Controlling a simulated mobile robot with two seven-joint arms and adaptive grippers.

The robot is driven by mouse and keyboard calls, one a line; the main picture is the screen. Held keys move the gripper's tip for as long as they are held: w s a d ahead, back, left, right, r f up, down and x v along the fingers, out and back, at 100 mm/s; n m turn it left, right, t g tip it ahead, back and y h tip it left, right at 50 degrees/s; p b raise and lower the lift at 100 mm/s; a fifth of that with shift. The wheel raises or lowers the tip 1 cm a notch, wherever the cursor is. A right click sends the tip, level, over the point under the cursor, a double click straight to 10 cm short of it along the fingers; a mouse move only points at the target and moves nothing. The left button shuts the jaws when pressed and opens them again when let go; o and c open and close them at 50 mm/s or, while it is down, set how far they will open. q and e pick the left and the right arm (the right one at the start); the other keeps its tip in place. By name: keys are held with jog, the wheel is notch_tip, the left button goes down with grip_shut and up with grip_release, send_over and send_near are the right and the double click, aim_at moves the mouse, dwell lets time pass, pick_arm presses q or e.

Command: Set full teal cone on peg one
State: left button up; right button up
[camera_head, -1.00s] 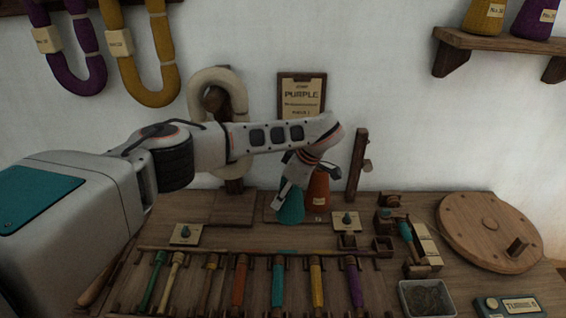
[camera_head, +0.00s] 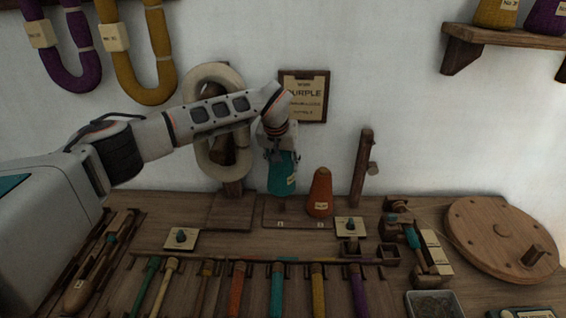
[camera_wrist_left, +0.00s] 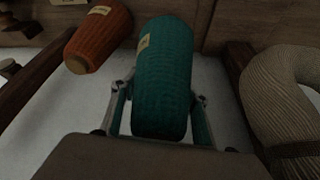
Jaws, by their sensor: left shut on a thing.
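The teal cone (camera_head: 282,175) is held by my left gripper (camera_head: 281,156), which comes down on it from above. The cone hangs near upright over the wooden peg board (camera_head: 290,222); a small gap seems to show under it. In the left wrist view the teal cone (camera_wrist_left: 163,75) sits between the two fingers (camera_wrist_left: 158,110). An orange cone (camera_head: 319,193) stands on the right part of the board, and also shows in the left wrist view (camera_wrist_left: 98,36). My right gripper is not in view.
A cream skein (camera_head: 195,125) hangs on a stand left of the cone. A wooden post (camera_head: 361,168) stands to the right. A row of colored handles (camera_head: 278,288) lies in front. A round wooden wheel (camera_head: 500,235) is at the right.

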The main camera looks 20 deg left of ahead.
aim_at(283, 177)
pick_arm(q)
notch_tip(283, 177, down, 4)
jog(key=shift+f+b, duration=0.1)
jog(key=shift+b, duration=0.65)
jog(key=shift+f, duration=0.6)
jog(key=shift+f+b, duration=0.3)
jog(key=shift+f, duration=1.5)
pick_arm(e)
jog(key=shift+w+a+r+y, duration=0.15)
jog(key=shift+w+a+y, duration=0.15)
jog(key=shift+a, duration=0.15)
